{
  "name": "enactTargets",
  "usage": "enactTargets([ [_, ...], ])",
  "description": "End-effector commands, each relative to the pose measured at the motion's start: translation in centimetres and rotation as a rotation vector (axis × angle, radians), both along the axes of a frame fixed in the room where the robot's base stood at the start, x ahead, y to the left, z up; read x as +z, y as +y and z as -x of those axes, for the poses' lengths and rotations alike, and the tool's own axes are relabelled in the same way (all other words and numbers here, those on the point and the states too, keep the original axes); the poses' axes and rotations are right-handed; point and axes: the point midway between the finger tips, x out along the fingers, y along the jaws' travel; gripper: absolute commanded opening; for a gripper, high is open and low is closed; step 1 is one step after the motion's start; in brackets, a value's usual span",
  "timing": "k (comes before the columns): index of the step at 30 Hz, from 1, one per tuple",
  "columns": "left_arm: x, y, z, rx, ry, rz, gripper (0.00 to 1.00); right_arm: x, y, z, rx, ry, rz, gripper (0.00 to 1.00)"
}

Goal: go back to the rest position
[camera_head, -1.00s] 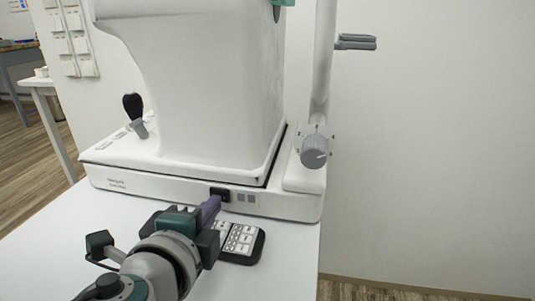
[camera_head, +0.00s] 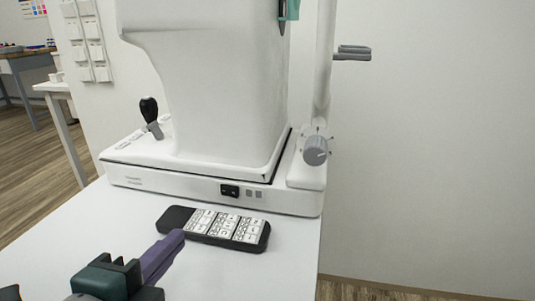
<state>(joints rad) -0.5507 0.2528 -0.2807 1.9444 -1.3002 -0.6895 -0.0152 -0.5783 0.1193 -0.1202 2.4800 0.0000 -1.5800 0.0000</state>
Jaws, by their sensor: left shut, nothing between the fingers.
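My left gripper (camera_head: 172,246) is at the lower left, with its purple fingers shut and empty. It is over the white table (camera_head: 270,275), in front of the eye-test machine (camera_head: 210,100) and apart from it. The fingertips appear close to the left part of a dark remote (camera_head: 228,229) with white keys; I cannot tell how high above the table they are. The machine's front edge has a black switch (camera_head: 229,191). My right gripper is not in view.
A black joystick (camera_head: 149,110) and a grey knob (camera_head: 315,150) stand on the machine's base. A side table (camera_head: 55,86) and wall boxes (camera_head: 90,42) are at the left. The table's right part is clear, with a bare wall (camera_head: 430,130) beyond.

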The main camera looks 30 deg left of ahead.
Motion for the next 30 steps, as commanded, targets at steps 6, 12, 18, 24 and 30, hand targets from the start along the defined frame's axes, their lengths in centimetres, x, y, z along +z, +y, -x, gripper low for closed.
enactTargets([
  [6, 0.0, 0.0, 0.0, 0.0, 0.0, 0.0, 0.0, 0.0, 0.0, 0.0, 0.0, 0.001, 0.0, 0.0],
  [12, 0.4, 0.1, 0.0, 0.01, 0.0, 0.01, 0.0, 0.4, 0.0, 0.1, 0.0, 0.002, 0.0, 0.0],
  [18, 6.5, 2.3, 1.4, 0.238, 0.023, 0.235, 0.0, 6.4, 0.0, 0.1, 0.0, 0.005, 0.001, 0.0],
  [24, 13.5, 1.6, 5.7, 0.575, 0.195, 0.682, 0.0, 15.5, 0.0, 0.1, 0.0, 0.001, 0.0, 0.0],
  [30, 20.5, -4.4, 9.9, 0.706, 0.481, 1.049, 0.0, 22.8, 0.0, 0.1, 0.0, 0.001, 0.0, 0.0],
])
